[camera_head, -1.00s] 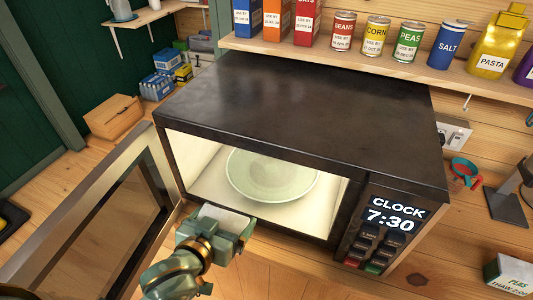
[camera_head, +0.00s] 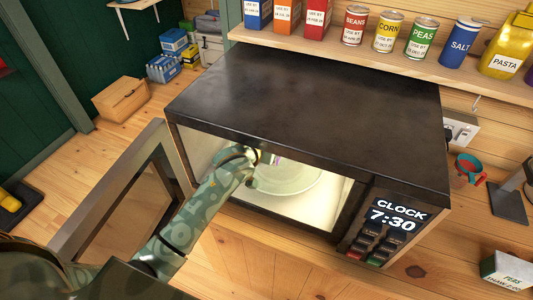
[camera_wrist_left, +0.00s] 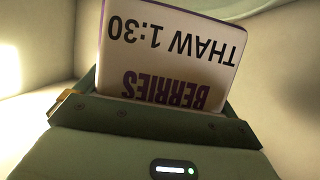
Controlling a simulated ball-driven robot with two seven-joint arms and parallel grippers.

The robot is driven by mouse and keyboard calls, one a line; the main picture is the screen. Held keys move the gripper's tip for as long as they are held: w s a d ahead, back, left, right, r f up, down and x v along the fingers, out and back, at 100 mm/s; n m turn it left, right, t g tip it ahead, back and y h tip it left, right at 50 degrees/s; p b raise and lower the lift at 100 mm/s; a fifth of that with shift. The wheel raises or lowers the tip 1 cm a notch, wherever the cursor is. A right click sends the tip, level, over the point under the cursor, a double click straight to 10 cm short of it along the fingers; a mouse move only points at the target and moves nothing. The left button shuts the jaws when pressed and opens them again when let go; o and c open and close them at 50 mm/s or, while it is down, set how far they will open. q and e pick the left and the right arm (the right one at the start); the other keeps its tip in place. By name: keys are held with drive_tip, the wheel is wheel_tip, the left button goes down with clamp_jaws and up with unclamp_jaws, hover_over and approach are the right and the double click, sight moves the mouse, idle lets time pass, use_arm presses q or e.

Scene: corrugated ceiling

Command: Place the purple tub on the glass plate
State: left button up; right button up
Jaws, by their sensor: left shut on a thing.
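The purple tub (camera_wrist_left: 165,58) fills the middle of the left wrist view. Its white label reads BERRIES and THAW 1:30, upside down, with a purple edge. My left gripper (camera_head: 260,160) is shut on it, inside the open microwave. In the head view only a small purple and white bit of the tub (camera_head: 276,160) shows beside the gripper. The round pale green glass plate (camera_head: 298,184) lies on the microwave floor, its left part hidden by my gripper. The tub appears over the plate's far left part; I cannot tell whether they touch. My right gripper is not in view.
The microwave (camera_head: 310,90) has a low roof above my arm. Its door (camera_head: 110,200) hangs open at the left. The control panel (camera_head: 385,225) closes off the right. A shelf of cans and boxes (camera_head: 350,48) runs behind.

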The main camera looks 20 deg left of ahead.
use_arm(q)
wheel_tip(320, 180, down, 3)
drive_tip(key=shift+f+b, duration=0.15)
drive_tip(key=shift+b, duration=0.2)
wheel_tip(320, 180, down, 4)
drive_tip(key=shift+r+b, duration=0.2)
drive_tip(key=shift+b, duration=0.3)
drive_tip(key=shift+w+f, duration=0.1)
drive_tip(key=shift+w, duration=0.05)
drive_tip(key=o, duration=0.7)
drive_tip(key=shift+f, duration=0.1)
